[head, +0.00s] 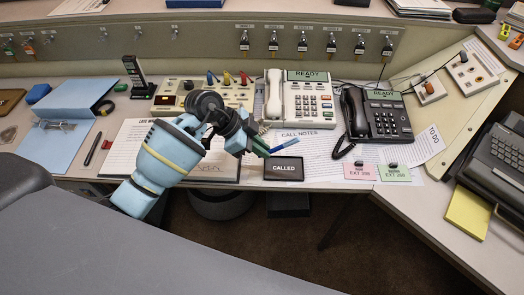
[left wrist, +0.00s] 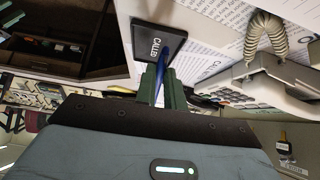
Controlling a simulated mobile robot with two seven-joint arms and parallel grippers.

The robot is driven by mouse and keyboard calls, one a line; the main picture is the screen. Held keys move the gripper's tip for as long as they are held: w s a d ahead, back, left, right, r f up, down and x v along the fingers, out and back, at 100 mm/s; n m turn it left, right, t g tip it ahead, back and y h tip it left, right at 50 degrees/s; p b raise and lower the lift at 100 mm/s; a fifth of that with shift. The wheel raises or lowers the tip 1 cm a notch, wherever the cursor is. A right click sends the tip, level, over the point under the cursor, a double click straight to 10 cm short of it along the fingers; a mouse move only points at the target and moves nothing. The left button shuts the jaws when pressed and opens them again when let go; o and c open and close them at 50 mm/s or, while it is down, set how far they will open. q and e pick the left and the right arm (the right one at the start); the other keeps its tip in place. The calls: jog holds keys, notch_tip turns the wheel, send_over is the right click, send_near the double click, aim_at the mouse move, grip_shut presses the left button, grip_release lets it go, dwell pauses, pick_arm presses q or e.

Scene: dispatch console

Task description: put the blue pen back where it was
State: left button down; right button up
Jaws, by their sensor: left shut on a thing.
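My left gripper (head: 262,148) reaches in from the left, over the middle of the desk. It is shut on the blue pen (head: 286,145), which sticks out to the right from the fingertips, just above the black CALLED plate (head: 283,175). In the left wrist view the green fingers (left wrist: 161,85) hold the blue pen (left wrist: 170,46), and its far part lies across the right side of the CALLED plate (left wrist: 150,37) in the picture. I cannot tell whether the pen touches anything below. My right gripper is not in view.
A white phone (head: 300,100) and a black phone (head: 377,115) stand behind the gripper. The CALL NOTES sheet (head: 325,148) lies in front of them. Pink (head: 360,171) and green (head: 395,173) cards lie at the front edge.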

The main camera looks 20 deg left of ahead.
pick_arm(q)
jog(key=shift+w+a, duration=0.2)
jog(key=shift+w, duration=0.6)
notch_tip(320, 180, down, 3)
jog(key=shift+s+f+b, duration=0.1)
jog(key=shift+b, duration=0.2)
jog(key=shift+f, duration=0.2)
jog(key=shift+f, duration=0.1)
jog(key=c, duration=1.5)
grip_release()
jog(key=p+v, duration=0.1)
jog(key=v, duration=1.1)
